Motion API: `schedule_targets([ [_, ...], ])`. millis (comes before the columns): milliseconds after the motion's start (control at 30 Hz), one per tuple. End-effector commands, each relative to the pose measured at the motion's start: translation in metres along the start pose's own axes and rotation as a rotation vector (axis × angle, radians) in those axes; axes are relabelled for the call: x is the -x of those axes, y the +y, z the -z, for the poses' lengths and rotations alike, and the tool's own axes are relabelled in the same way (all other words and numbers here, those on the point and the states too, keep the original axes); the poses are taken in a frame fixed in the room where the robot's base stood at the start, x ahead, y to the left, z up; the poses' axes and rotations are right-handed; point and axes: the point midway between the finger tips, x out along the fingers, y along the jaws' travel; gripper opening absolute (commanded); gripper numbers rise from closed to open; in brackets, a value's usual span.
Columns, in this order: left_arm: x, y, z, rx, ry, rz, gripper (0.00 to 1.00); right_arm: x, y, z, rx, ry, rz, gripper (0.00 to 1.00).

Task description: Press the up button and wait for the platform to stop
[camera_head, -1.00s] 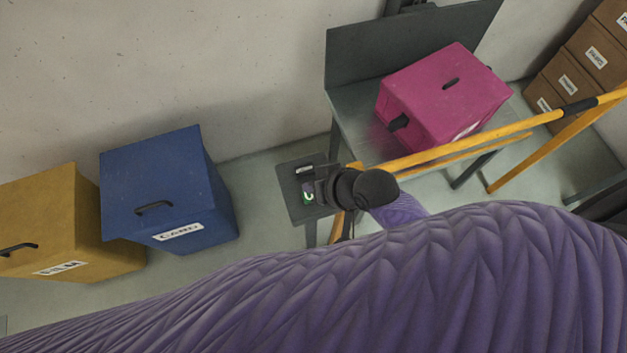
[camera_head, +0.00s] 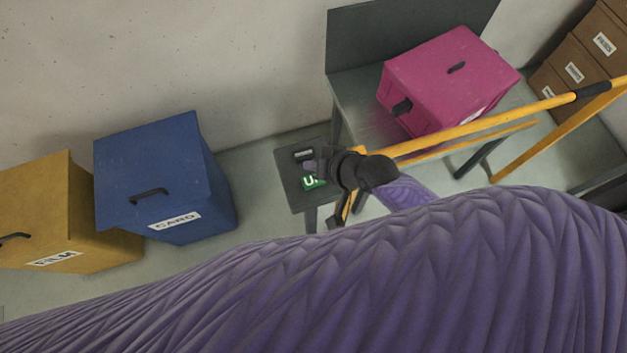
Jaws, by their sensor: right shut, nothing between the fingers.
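A small dark stand (camera_head: 291,180) carries a green button (camera_head: 313,184) with a white label that starts with U, and a dark part with a pale strip (camera_head: 304,154) behind it. My right gripper (camera_head: 322,161) is shut and empty, over the stand's right side just beyond the green button. I cannot tell whether it touches anything on the stand. It hides part of the stand top. A grey platform-like table (camera_head: 358,108) with an upright back panel stands behind, bearing a pink box (camera_head: 450,82). My left gripper is not in view.
A yellow rail (camera_head: 470,127) runs beside the grey table, close to my right wrist. A blue box (camera_head: 165,180) labelled CARD and a yellow box (camera_head: 55,210) stand on the left. Brown boxes (camera_head: 585,62) are stacked at the upper right. My purple arm covers the bottom.

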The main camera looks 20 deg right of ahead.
Motion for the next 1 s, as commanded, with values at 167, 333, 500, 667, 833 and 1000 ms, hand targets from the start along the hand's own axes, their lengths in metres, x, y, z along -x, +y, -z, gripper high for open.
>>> schedule_targets([
  [167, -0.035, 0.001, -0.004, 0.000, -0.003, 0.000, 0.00, -0.023, 0.017, -0.017, -0.001, 0.000, 0.000, 0.00],
  [333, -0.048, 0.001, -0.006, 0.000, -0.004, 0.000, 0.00, -0.036, 0.026, -0.026, 0.000, -0.002, -0.001, 0.00],
  [500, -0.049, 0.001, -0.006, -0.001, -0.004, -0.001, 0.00, -0.037, 0.027, -0.027, 0.000, -0.001, 0.000, 0.00],
  [667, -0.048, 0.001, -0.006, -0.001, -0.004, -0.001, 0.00, -0.036, 0.026, -0.026, 0.000, -0.001, 0.000, 0.00],
  [833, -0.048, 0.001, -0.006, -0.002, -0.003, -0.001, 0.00, -0.036, 0.026, -0.026, 0.000, -0.001, 0.000, 0.00],
  [1000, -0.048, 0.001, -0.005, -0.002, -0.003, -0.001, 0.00, -0.036, 0.026, -0.027, 0.000, -0.001, 0.000, 0.00],
])
